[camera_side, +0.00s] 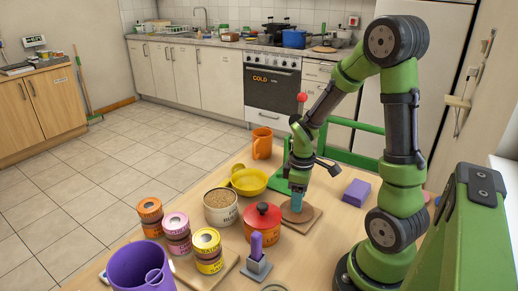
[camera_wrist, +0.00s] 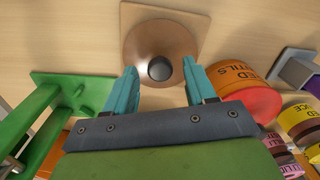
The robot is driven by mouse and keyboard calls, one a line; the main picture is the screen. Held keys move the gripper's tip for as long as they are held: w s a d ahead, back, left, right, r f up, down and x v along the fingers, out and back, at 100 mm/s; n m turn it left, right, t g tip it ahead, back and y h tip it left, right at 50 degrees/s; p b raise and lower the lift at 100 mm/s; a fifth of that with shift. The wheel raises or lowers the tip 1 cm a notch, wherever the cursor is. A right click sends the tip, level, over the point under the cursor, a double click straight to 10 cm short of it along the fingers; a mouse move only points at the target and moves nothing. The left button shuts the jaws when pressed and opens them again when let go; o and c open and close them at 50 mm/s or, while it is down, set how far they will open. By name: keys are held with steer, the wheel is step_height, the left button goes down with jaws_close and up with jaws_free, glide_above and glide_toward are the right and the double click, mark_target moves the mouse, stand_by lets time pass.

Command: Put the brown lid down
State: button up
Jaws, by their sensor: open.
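The brown lid (camera_wrist: 160,36) is a round, shallow cone with a dark knob (camera_wrist: 160,68). It lies flat on a square wooden board (camera_wrist: 196,22); the lid (camera_side: 301,215) and board (camera_side: 317,217) also show in the side view. My gripper (camera_wrist: 159,72) is open, with its two teal fingers apart on either side of the knob in the wrist view. In the side view my gripper (camera_side: 297,201) points down right over the lid. Whether the fingers touch the lid is hard to tell.
A red-lidded orange canister (camera_side: 262,222) stands close left of the board. A purple block (camera_side: 356,193) lies to the right.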

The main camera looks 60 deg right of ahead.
step_height(320, 180, up, 11)
steer(key=a+r+m+t+y, duration=0.1)
steer(key=a+r+m+t, duration=0.2)
steer(key=a, duration=0.5)
steer(key=s+a+r+m+t+y, duration=0.1)
steer(key=a+r+m+t, duration=0.3)
steer(key=a+r, duration=0.2)
steer(key=a, duration=0.2)
steer(key=shift+s+a, duration=0.15)
steer(key=shift+a, duration=0.25)
